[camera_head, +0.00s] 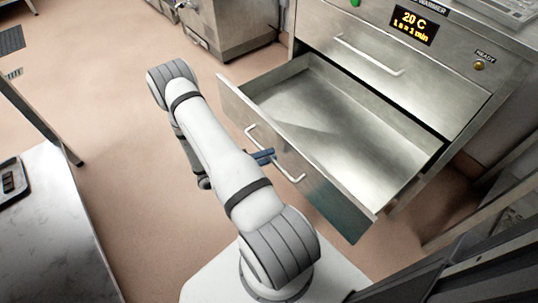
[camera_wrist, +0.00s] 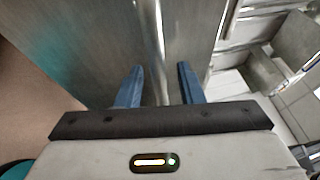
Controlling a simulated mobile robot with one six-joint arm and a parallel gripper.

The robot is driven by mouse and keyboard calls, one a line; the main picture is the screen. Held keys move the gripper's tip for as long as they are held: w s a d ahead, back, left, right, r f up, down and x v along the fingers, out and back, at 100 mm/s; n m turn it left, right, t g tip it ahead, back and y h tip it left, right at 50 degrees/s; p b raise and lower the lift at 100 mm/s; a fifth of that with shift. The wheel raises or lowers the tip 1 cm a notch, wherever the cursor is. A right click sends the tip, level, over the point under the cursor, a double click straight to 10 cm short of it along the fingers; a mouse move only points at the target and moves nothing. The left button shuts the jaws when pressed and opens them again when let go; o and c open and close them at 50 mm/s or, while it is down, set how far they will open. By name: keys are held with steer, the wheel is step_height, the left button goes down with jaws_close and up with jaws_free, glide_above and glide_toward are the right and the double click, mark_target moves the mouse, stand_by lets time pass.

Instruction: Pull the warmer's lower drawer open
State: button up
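The warmer's lower drawer (camera_head: 335,205) is pulled well out and its inside is empty. Its bar handle (camera_head: 291,176) is on the drawer front. My gripper (camera_head: 262,157) is at the middle of this handle, with its blue fingers partly hidden behind my arm. In the wrist view, my gripper (camera_wrist: 160,85) has its two blue fingers apart, one on each side of the handle bar (camera_wrist: 159,50). A gap shows between the bar and each finger. The warmer (camera_head: 305,25) has a closed upper drawer (camera_head: 400,75) above the open one.
Metal cabinets (camera_head: 225,25) stand at the back. The floor left of the drawer is clear.

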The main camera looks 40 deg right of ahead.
steer(key=v, duration=0.8)
steer(key=shift+p, duration=0.4)
steer(key=s+a+r+m+t+y+p, duration=0.2)
steer(key=a+r+m+t+y+p, duration=0.2)
steer(key=r+m, duration=0.6)
steer(key=s+a+r+m+t+y+p, duration=0.3)
steer(key=a+r+m+y+p, duration=0.3)
steer(key=r, duration=2)
steer(key=s+a+r+m+t+y+p, duration=0.2)
steer(key=a+r+m+t+y+p, duration=0.2)
steer(key=r+m+p, duration=0.7)
step_height(320, 180, up, 7)
steer(key=a+m+y, duration=0.2)
steer(key=y, duration=0.1)
steer(key=shift+s+m+t+y, duration=0.2)
steer(key=shift+m+t+y, duration=0.1)
steer(key=shift+y, duration=0.1)
